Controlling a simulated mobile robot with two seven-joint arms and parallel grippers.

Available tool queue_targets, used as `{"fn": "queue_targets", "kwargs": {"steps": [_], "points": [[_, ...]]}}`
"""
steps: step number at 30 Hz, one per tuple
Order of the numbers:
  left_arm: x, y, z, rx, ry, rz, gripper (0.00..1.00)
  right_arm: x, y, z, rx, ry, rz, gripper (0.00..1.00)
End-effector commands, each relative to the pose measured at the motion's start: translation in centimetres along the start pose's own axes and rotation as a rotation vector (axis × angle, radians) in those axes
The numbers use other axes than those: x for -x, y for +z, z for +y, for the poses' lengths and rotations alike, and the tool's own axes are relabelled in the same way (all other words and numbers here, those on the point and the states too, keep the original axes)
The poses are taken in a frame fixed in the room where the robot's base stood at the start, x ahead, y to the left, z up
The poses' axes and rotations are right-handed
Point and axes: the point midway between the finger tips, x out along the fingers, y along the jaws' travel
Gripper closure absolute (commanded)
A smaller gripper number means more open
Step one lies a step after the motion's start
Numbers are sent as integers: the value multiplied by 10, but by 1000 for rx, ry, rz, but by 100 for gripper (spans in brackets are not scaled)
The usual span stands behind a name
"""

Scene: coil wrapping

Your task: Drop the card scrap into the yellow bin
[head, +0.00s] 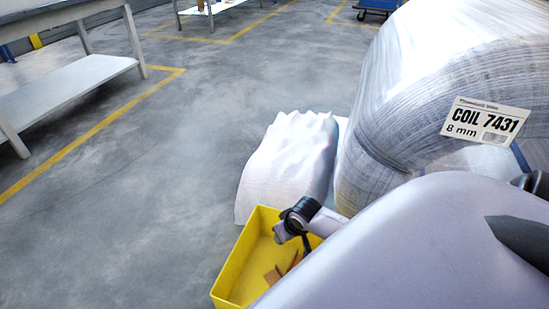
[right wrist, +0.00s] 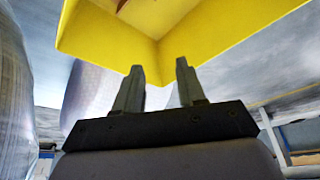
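The yellow bin (head: 234,266) stands at the bottom centre of the head view, partly hidden behind my right arm. Brown card pieces (head: 273,276) lie inside it; I cannot tell how many there are. My right gripper (head: 306,243) is over the bin, pointing down. In the right wrist view, my right gripper (right wrist: 158,78) has its two fingers apart with nothing between them. The yellow bin (right wrist: 220,25) fills the top of that view, with a bit of brown card (right wrist: 125,8) at the edge. My left gripper is not in view.
A wrapped coil (head: 400,120) labelled COIL 7431 stands at the right. A bundle of white film (head: 285,165) sits just behind the bin. A bench with a lower shelf (head: 65,90) is at the far left. The grey floor between is clear.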

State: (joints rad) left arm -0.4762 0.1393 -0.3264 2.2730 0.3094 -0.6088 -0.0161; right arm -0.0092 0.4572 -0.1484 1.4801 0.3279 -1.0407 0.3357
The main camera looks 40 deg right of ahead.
Motion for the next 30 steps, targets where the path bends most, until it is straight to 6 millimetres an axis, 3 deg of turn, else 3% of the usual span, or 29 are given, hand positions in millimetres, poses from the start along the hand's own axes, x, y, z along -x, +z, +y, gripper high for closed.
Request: {"fn": "queue_targets", "kwargs": {"steps": [3, 9, 25, 28, 30], "points": [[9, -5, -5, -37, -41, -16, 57, 22, -2, 1, 0, 1, 0, 60], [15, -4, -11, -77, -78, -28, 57, 36, -1, 1, -1, 2, 0, 60], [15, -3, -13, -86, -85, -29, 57, 37, 0, 0, -1, 0, 0, 60], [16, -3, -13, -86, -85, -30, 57, 39, 4, -11, 19, -22, 14, 60], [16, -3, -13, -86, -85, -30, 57, 44, 10, -33, 59, -66, 43, 60]]}}
